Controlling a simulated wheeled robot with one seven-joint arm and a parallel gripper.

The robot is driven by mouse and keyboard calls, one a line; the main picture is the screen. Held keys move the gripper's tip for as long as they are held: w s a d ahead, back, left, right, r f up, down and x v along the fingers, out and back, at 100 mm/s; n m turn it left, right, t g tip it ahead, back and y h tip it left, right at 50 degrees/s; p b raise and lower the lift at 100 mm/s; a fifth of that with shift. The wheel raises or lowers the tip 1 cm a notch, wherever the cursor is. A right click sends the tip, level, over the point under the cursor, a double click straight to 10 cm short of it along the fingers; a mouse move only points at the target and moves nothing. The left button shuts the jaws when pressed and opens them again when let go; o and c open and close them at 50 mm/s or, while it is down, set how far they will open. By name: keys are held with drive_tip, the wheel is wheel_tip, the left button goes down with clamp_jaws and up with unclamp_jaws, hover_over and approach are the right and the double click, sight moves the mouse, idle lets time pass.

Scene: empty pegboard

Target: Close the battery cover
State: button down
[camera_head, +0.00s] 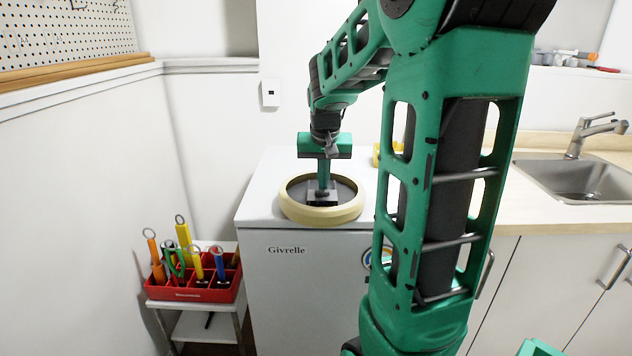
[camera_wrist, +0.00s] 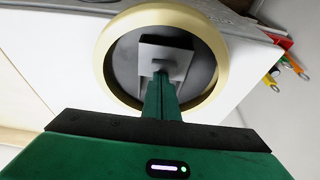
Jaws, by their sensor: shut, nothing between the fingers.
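A small grey box-like object (camera_head: 312,200) sits on the dark floor of a round tray with a cream rim (camera_head: 335,215). It also shows in the wrist view (camera_wrist: 180,50), where its top looks square with a lighter grey part. I cannot clearly tell which part of it is the battery cover, or whether that is open. My green gripper (camera_head: 322,188) points down into the tray, shut and empty. Its fingertips (camera_wrist: 161,72) are at the grey object, overlapping it in both views. I cannot tell whether they touch it. They hide part of the object.
The tray stands on a white cabinet marked Givrelle (camera_head: 290,285). A yellow object (camera_head: 378,155) is behind my arm. A red tool caddy (camera_head: 190,293) is on a low stand at left. A sink (camera_head: 590,183) and counter are at right. A pegboard (camera_head: 65,30) hangs upper left.

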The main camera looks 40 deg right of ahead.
drive_tip(key=shift+w+d, duration=0.35)
drive_tip(key=shift+w, duration=0.1)
drive_tip(key=shift+w+d+r, duration=0.2)
drive_tip(key=shift+w+d, duration=0.8)
drive_tip(key=shift+w, duration=0.15)
drive_tip(key=v, duration=0.9)
drive_tip(key=shift+s+r, duration=0.15)
drive_tip(key=shift+r, duration=0.1)
drive_tip(key=shift+a, duration=0.15)
drive_tip(key=s+a+f+g+y, duration=0.1)
drive_tip(key=s+a+f, duration=0.4)
drive_tip(key=s, duration=0.3)
drive_tip(key=s+a+f+n+g+y, duration=0.1)
drive_tip(key=s+a+f, duration=0.3)
drive_tip(key=s, duration=0.4)
drive_tip(key=s+a+f+n, duration=0.1)
drive_tip(key=s+a+f, duration=0.4)
drive_tip(key=s, duration=0.3)
drive_tip(key=shift+s+a+f+g+y, duration=0.15)
drive_tip(key=shift+a+f+g+y, duration=0.15)
drive_tip(key=shift+f+g+y, duration=0.1)
